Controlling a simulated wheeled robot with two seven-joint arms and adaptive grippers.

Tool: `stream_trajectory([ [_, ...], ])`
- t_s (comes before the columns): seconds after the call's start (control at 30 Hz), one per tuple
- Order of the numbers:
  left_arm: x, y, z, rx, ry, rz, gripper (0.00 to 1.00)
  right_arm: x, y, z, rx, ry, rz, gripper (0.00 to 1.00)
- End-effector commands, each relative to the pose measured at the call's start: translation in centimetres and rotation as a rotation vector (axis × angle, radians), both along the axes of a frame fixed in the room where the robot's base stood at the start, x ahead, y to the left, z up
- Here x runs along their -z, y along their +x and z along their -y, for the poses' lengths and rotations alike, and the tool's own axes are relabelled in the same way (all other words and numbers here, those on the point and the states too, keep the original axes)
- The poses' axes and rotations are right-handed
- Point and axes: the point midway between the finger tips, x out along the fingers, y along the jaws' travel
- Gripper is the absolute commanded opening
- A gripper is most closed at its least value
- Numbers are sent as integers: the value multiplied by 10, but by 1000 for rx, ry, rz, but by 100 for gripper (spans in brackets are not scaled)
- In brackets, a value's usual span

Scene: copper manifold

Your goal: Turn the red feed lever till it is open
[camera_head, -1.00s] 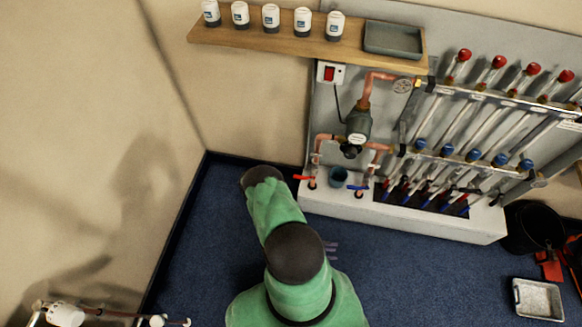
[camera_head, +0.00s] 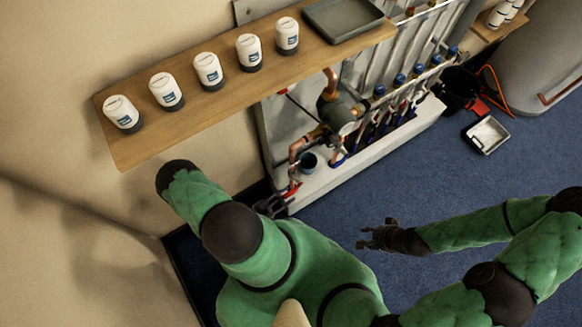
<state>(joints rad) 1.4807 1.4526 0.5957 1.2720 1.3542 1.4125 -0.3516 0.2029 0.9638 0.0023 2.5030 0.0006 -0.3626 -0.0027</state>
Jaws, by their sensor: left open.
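The red feed lever (camera_head: 291,191) sits low at the near left end of the white manifold base, below a copper pipe. My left gripper (camera_head: 268,206) is a dark shape right beside the lever, on its left. It is open, though its fingers are small here and my forearm hides part of that arm. I cannot tell whether a finger touches the lever. My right gripper (camera_head: 373,236) is over the blue floor, well to the right of the lever; its fingers look spread and empty.
A wooden shelf (camera_head: 145,148) with several white bottles and a grey tray (camera_head: 345,22) juts out above the manifold. A black bucket (camera_head: 457,88) and white tray (camera_head: 486,135) stand right.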

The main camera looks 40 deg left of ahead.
Motion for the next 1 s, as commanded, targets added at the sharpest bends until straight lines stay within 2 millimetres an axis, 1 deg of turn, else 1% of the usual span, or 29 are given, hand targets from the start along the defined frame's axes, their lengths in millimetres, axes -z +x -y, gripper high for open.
stream_trajectory([
  [0.03, 1, 8, 4, 5, -2, 1, 42, 3, 0, 0, 1, 0, 1, 40],
  [0.1, 1, 16, 7, 4, -1, 1, 42, 5, 0, 0, 0, 0, 1, 40],
  [0.3, 0, 30, 11, 1, 1, 1, 42, 8, 0, 0, 0, 0, 0, 40],
  [0.67, 0, 34, 12, -1, 1, 0, 42, 8, 0, 0, 0, 0, 0, 40],
  [0.7, 0, 34, 12, -1, 1, 0, 36, 8, 0, 0, 0, 0, 0, 40],
  [0.77, 0, 34, 12, -1, 1, 0, 19, 8, 0, 0, 0, 0, -1, 40],
  [0.8, 0, 34, 12, -1, 1, 0, 8, 8, 0, 0, 0, 0, -1, 40],
  [0.83, 0, 34, 12, -1, 1, 0, 0, 8, 0, 0, 0, 0, -1, 40],
  [1.0, 0, 34, 12, -1, 1, 0, 0, 8, 0, 0, 0, 0, -1, 40],
])
